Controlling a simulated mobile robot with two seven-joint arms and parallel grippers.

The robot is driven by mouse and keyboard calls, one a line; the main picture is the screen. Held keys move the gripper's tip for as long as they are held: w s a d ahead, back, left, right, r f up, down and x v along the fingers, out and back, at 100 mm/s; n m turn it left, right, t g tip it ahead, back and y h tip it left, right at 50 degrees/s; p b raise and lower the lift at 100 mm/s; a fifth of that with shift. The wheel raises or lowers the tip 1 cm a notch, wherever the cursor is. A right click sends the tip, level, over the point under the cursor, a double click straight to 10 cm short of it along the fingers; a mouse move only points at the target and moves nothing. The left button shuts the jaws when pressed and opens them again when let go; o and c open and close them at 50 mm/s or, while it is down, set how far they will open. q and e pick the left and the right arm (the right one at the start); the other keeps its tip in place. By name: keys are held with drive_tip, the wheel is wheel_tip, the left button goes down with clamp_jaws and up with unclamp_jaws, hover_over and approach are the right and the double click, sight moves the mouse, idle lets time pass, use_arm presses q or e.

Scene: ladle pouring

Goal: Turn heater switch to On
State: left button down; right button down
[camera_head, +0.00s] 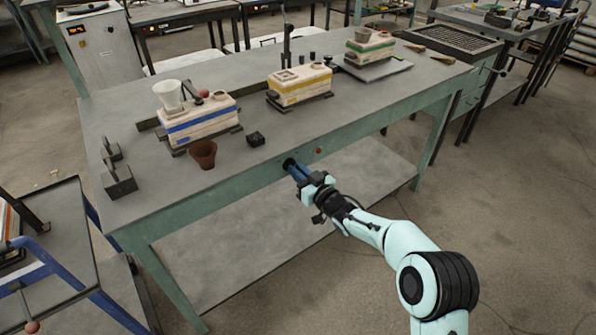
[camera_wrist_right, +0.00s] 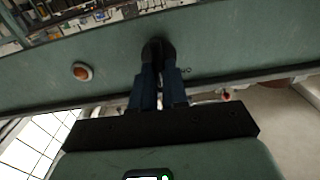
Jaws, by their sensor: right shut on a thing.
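The heater switch (camera_head: 289,163) is a black round knob on the green front apron of the workbench. My right gripper (camera_head: 296,169) reaches it from the front, with its blue fingers shut on the knob. In the right wrist view the knob (camera_wrist_right: 157,48) sits between the tips of the two dark blue fingers (camera_wrist_right: 159,70). The fingers hide much of the knob, so I cannot tell its setting. An orange-red round light (camera_wrist_right: 82,71) is beside the knob on the same panel; it also shows in the head view (camera_head: 318,151). My left gripper is not in view.
The workbench (camera_head: 240,170) holds a blue-striped mold (camera_head: 200,120), a yellow-striped mold (camera_head: 300,86) and a green-striped mold (camera_head: 370,48). A brown cup (camera_head: 203,154) and a small black block (camera_head: 256,139) stand near its front edge. A lower shelf (camera_head: 260,235) lies below.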

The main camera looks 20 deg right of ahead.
use_arm(q)
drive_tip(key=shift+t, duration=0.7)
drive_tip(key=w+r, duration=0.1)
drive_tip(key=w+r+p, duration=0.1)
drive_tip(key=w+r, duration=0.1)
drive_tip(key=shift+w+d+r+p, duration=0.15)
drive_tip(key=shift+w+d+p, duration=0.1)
drive_tip(key=shift+p, duration=0.1)
use_arm(e)
drive_tip(key=m, duration=0.8)
drive_tip(key=shift+d+f+m, duration=0.15)
drive_tip(key=shift+d+m, duration=0.1)
drive_tip(key=shift+m, duration=0.05)
drive_tip(key=c, duration=1.1)
unclamp_jaws()
drive_tip(key=shift+c, duration=0.2)
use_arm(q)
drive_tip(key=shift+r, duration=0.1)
